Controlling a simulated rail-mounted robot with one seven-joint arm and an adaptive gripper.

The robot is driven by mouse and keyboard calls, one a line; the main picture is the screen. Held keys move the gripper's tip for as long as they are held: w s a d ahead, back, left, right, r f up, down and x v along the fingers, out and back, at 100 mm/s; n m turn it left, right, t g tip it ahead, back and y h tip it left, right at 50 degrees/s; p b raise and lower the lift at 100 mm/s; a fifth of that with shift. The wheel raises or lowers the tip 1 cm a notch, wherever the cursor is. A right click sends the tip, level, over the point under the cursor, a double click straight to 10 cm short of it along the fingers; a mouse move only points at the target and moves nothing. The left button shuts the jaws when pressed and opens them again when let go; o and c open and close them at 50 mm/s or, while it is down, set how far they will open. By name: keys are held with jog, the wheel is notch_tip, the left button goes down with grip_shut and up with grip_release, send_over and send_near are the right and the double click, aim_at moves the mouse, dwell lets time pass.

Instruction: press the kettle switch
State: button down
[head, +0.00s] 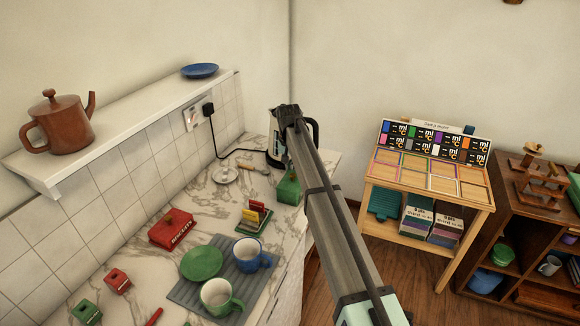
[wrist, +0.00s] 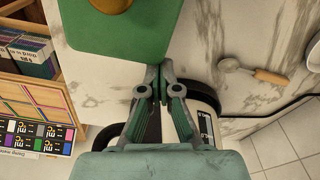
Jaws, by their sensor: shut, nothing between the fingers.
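The kettle (head: 276,150) stands at the far end of the marble counter, mostly behind my arm in the head view. Its pale body and black handle show; its dark cord runs to the wall socket. In the wrist view the kettle (wrist: 205,97) lies below and behind my fingers. My gripper (wrist: 160,70) is shut and empty, its fingers over the kettle's near side; I cannot tell whether they touch it. In the head view my fingertips are hidden by the arm. I cannot make out the kettle switch in either view.
A green box (head: 288,190) with a wooden knob stands close to the kettle; its green top (wrist: 110,38) is near my fingertips. A wooden-handled utensil (wrist: 250,72) lies on the counter. A wall shelf (head: 150,112) holds a brown teapot (head: 62,125).

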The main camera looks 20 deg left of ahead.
notch_tip(320, 180, up, 12)
jog(key=s, duration=0.1)
jog(key=shift+d+f, duration=0.2)
dwell(0.4)
